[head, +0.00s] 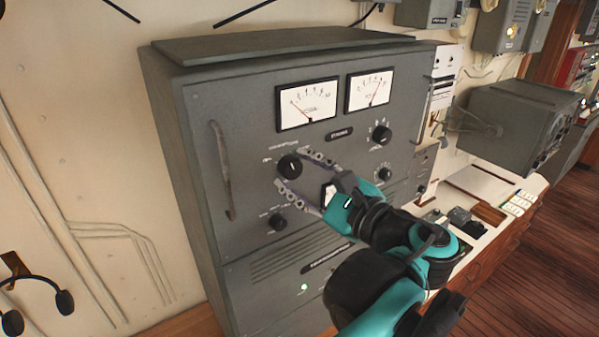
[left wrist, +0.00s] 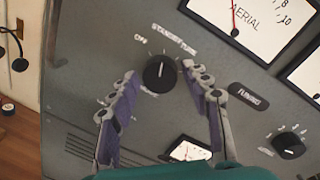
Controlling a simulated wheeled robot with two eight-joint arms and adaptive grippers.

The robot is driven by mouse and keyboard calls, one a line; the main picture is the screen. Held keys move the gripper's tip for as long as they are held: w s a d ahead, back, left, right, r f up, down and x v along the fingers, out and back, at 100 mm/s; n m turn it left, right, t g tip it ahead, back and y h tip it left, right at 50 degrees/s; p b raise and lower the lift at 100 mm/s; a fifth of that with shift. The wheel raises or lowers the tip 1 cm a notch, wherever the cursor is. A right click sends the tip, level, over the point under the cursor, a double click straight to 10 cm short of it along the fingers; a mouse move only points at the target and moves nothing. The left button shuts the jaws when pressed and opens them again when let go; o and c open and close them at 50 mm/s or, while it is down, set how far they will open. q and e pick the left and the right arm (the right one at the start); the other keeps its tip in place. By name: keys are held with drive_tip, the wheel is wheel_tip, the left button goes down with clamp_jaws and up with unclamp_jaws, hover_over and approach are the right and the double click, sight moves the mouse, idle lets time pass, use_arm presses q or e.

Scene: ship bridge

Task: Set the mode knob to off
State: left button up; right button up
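The mode knob (head: 289,165) is a round black knob on the grey radio cabinet's front, below the left meter. In the left wrist view the knob (left wrist: 160,74) has a white pointer line directed roughly up, toward the STANDBY lettering. The OFF label (left wrist: 140,40) lies up and left of it, and TUNE is up and right. My left gripper (head: 293,169) is open, with one finger on each side of the knob. In the left wrist view gaps show between both fingers and the knob. My right gripper is out of view.
The grey cabinet (head: 168,130) also carries two meters (head: 307,105), a handle (head: 221,170) at left, and other knobs: one below (head: 278,221) and one at upper right (head: 380,136). A desk with small devices stands to the right. A headset hangs at lower left.

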use_arm(q)
drive_tip(key=c, duration=0.7)
drive_tip(key=n, duration=0.3)
drive_tip(key=shift+n, duration=0.3)
drive_tip(key=shift+n+h+p, duration=0.4)
drive_tip(key=shift+n, duration=1.5)
drive_tip(key=o, duration=1.2)
